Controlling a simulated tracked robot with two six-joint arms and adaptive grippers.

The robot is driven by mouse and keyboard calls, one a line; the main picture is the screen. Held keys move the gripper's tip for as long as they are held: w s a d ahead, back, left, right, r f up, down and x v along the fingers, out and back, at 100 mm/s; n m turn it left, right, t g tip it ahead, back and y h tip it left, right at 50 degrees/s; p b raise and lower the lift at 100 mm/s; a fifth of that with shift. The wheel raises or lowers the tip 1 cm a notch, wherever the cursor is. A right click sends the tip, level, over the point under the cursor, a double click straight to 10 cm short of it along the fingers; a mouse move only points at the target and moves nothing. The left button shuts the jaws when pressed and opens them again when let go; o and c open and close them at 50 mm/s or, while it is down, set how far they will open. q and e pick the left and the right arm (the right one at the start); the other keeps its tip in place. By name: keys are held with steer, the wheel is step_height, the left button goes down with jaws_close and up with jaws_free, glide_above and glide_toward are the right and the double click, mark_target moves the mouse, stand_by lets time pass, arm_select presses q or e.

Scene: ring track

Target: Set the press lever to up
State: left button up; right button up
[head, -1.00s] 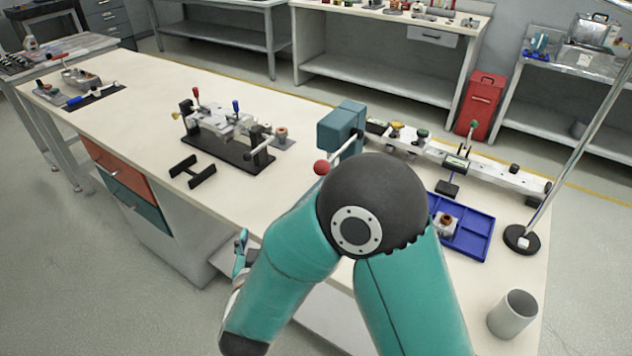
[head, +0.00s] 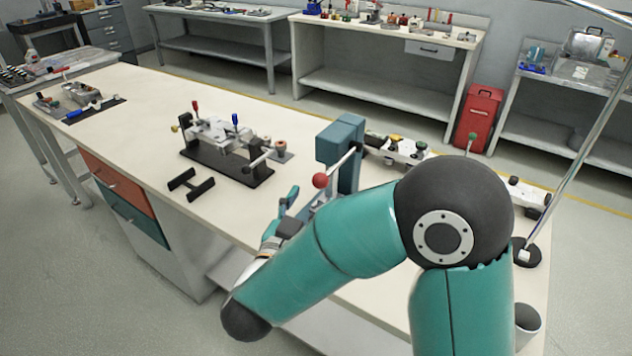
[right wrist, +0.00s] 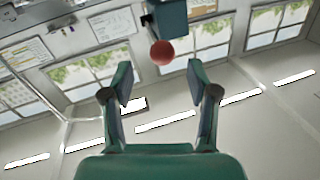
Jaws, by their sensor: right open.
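My right gripper (head: 291,200) is open and empty, just below and left of the knob. In the right wrist view the open fingers (right wrist: 162,80) point upward, with the red knob (right wrist: 162,52) beyond and between the tips, apart from them. The press block (right wrist: 168,20) shows above it. My left gripper is not in view.
A black fixture with clamps (head: 228,165) and a small black bracket (head: 191,184) lie left of the press. My right arm covers much of the bench's right side. The bench middle left is clear.

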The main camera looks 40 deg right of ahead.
mark_target(321, 180)
steer(key=x, duration=0.6)
steer(key=shift+w+d+p, duration=0.1)
steer(key=shift+w+p, duration=0.05)
steer(key=shift+p, duration=0.2)
jaws_close()
